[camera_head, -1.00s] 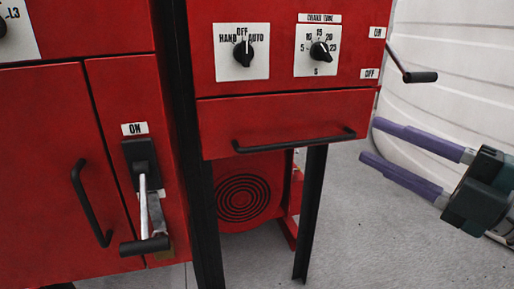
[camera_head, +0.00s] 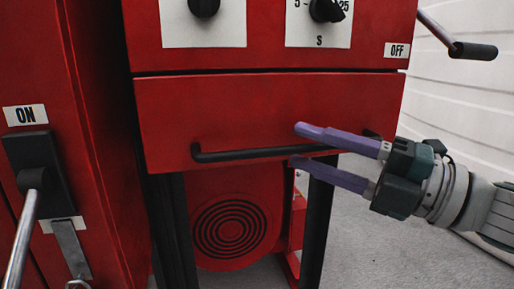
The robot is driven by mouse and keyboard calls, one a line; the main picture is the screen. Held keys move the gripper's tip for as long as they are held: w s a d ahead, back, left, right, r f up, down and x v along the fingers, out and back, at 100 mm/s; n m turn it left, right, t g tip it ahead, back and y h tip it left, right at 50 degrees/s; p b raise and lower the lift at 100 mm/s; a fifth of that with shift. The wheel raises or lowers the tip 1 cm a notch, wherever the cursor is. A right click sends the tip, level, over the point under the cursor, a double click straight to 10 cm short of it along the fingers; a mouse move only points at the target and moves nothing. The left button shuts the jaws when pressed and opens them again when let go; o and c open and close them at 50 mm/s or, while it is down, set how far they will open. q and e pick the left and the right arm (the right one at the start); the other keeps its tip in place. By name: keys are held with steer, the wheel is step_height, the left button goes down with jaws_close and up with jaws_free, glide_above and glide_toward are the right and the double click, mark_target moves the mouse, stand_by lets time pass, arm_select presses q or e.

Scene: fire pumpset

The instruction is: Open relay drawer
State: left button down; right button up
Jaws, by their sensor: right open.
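The relay drawer (camera_head: 240,108) is a red front below the switch panel, and it looks shut. Its black bar handle (camera_head: 240,154) runs along the lower part of the front. My right gripper (camera_head: 297,146) comes in from the right with its two purple fingers apart. In the picture one finger lies above the handle bar and the other below it, near the handle's right half. I cannot tell whether the fingers touch the bar. The right end of the handle is partly hidden by the gripper. My left gripper is not in view.
A lever switch (camera_head: 30,180) marked ON stands on the red cabinet at left. A crank handle (camera_head: 470,50) sticks out at upper right, above my right arm. A black leg (camera_head: 318,225) stands below the drawer. Grey floor is free at lower right.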

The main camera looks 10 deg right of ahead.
steer(key=shift+w+a+r, duration=0.1)
steer(key=shift+w+a, duration=0.3)
steer(key=shift+c, duration=0.2)
jaws_close()
stand_by(1.0)
